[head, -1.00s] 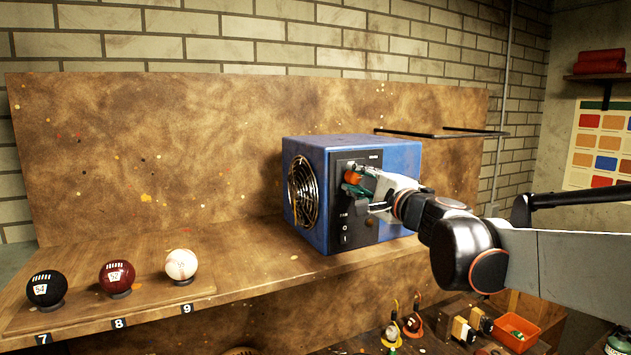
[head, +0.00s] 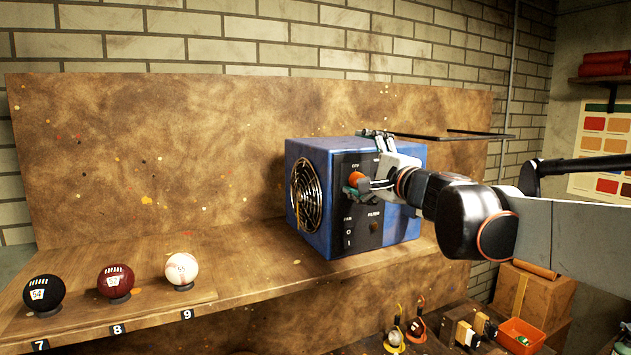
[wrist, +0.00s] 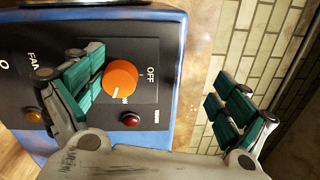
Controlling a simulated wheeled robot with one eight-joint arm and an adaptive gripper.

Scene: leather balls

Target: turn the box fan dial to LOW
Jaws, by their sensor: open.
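The blue box fan (head: 310,150) stands on the wooden shelf, its round grille facing left and its black control panel (head: 350,228) facing the front. Its orange dial (head: 356,179) shows large in the wrist view (wrist: 121,76). The dial's pale mark points down toward a partly hidden label ending in "W"; "OFF" is printed to its right. My gripper (wrist: 160,98) is open wide in front of the panel. One green-padded finger is close beside the dial's left side in the wrist view; contact is unclear. The other finger is well apart, to the right, past the fan's edge.
A red lamp (wrist: 131,120) sits on the panel near the dial. Three balls on stands, black (head: 44,293), maroon (head: 116,281) and white (head: 182,269), are at the shelf's left. A dark metal bar frame (head: 455,135) extends behind the fan. The shelf between balls and fan is clear.

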